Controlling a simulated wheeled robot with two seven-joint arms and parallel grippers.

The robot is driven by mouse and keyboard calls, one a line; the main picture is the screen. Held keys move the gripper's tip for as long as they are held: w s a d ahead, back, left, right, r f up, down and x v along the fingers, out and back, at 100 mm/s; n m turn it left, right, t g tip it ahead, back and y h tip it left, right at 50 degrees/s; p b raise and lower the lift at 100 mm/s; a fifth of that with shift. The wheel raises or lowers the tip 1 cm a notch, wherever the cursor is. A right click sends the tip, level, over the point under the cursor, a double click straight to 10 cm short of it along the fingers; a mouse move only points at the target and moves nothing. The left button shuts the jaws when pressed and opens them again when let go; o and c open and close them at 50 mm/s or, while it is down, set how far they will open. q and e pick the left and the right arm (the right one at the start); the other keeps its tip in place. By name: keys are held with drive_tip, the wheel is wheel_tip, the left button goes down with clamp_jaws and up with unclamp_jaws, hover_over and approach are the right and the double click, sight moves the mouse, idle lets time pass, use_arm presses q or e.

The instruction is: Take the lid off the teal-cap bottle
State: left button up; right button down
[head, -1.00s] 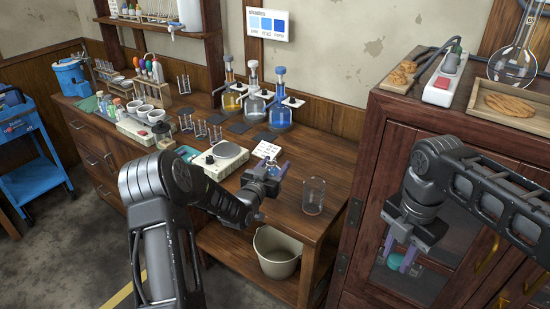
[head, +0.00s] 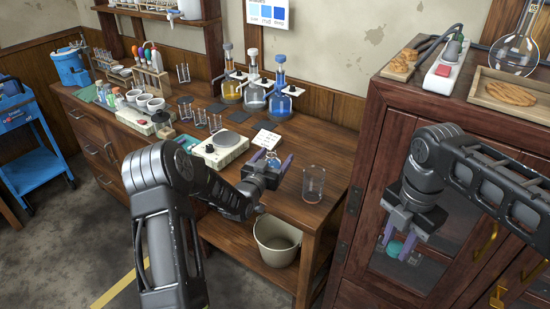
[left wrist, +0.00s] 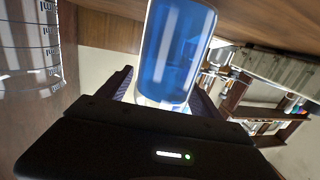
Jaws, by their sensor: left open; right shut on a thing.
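A small bottle with blue contents (left wrist: 175,50) stands upright on the bench between the spread fingers of my left gripper (head: 268,165). In the head view my left gripper partly hides the bottle. My left gripper is open around it, with a finger on each side in the left wrist view. My right gripper (head: 398,250) is shut on a small teal cap (head: 395,247) and holds it in the air in front of the cabinet, apart from the bottle.
An empty glass beaker (head: 314,184) stands right of my left gripper. A hotplate (head: 222,150) and a white card (head: 266,138) lie behind and left. A bin (head: 278,243) sits on the lower shelf. The wooden cabinet (head: 372,130) is close behind my right gripper.

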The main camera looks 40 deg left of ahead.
use_arm(q)
drive_tip(key=shift+r, duration=0.15)
use_arm(e)
drive_tip(key=shift+r, duration=0.15)
use_arm(q)
drive_tip(key=b+v, duration=0.2)
drive_tip(key=v, duration=0.8)
drive_tip(key=shift+s, duration=0.35)
use_arm(e)
wheel_tip(320, 180, down, 3)
drive_tip(key=shift+r, duration=0.15)
use_arm(q)
drive_tip(key=shift+s+d, duration=0.2)
drive_tip(key=shift+s, duration=0.4)
use_arm(e)
drive_tip(key=shift+s, duration=0.1)
